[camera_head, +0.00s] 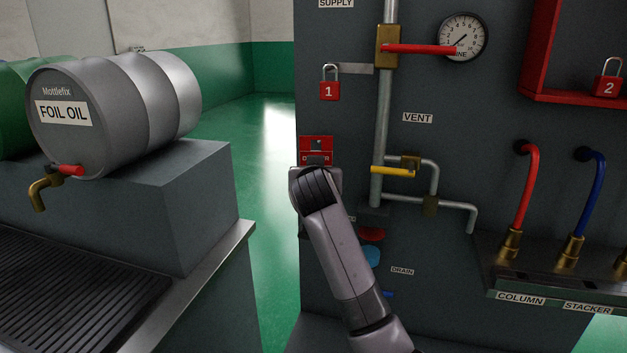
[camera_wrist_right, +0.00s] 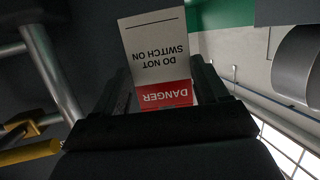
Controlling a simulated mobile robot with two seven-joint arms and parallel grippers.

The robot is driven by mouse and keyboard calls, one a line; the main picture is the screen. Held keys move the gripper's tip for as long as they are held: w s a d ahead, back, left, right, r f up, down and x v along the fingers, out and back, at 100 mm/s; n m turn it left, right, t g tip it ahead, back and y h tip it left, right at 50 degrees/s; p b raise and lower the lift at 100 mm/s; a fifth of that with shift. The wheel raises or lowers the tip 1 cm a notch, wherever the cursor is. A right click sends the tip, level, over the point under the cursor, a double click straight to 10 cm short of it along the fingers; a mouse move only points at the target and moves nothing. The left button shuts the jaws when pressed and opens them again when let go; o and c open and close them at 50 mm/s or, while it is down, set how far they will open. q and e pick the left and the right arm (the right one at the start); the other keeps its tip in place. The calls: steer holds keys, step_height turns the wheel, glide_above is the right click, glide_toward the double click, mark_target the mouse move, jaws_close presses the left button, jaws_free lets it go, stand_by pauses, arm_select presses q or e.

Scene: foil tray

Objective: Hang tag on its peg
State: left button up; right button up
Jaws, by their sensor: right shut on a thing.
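The tag (camera_wrist_right: 160,52) is a flat card with a red DANGER band and a white part reading DO NOT SWITCH ON. It appears upside down in the right wrist view, between the fingers of my right gripper (camera_wrist_right: 163,88). My right gripper is shut on it. In the head view, the tag's red part (camera_head: 317,146) shows just above my right gripper (camera_head: 316,172), in front of the grey panel's left edge. The gripper covers the lower part of the tag. I cannot make out the peg in either view. My left gripper is not in view.
The grey panel (camera_head: 460,110) carries a pipe (camera_head: 384,130) with a red lever (camera_head: 425,48) and a yellow lever (camera_head: 392,171), just right of my gripper. A red padlock (camera_head: 329,91) hangs above the tag.

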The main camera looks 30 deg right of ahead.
steer(key=shift+w+d+f+b, duration=0.25)
steer(key=shift+w+d, duration=0.55)
steer(key=shift+d, duration=0.15)
steer(key=shift+w+d+f+b, duration=0.2)
steer(key=shift+w+d+b, duration=0.05)
steer(key=shift+w+d, duration=0.6)
steer(key=o, duration=1.1)
steer(key=shift+c, duration=0.2)
steer(key=shift+s, duration=0.15)
steer(key=v, duration=0.7)
steer(key=shift+b, duration=0.4)
steer(key=shift+f, duration=0.1)
